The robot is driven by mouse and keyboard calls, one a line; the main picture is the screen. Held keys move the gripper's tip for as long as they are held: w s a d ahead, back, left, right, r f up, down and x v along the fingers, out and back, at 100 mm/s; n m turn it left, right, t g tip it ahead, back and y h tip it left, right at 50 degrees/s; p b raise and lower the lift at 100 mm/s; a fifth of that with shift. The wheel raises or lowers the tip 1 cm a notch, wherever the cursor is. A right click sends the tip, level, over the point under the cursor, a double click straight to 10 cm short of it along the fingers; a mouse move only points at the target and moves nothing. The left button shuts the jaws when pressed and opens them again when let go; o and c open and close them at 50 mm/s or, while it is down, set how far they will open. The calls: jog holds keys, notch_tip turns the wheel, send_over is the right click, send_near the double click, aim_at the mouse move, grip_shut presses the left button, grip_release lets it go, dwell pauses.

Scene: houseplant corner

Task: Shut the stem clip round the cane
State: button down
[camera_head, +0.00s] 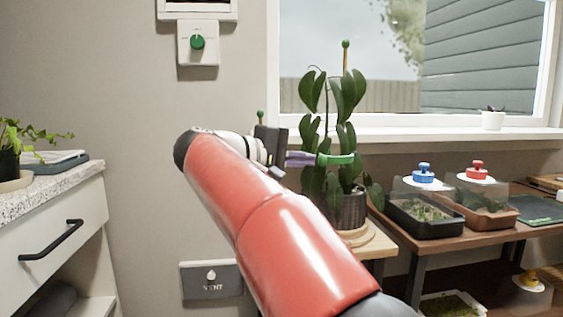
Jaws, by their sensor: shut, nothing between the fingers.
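The cane (345,62) is a thin upright stick with a green ball tip, standing among the climbing plant's dark leaves (347,95). The stem clip (338,160) appears as a green band partway up the plant. Whether it is open or closed round the cane cannot be told. The cane's lower part is hidden by leaves. My gripper (304,159) comes in from the left at the clip's height, shut and empty. Its tip is close to the clip's left end; whether they touch is unclear. My red arm hides part of the scene below.
Trays with blue (424,173) and red (476,170) knobbed lids stand on the bench at right. A drawer cabinet (60,240) is at left. The window sill (450,133) runs behind.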

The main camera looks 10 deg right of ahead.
jog(key=shift+w+d+f, duration=0.1)
jog(key=shift+w+d, duration=0.15)
jog(key=shift+d, duration=0.3)
jog(key=shift+s+d+n+t+b, duration=0.25)
jog(key=shift+n+t+b, duration=0.15)
jog(key=shift+b, duration=0.05)
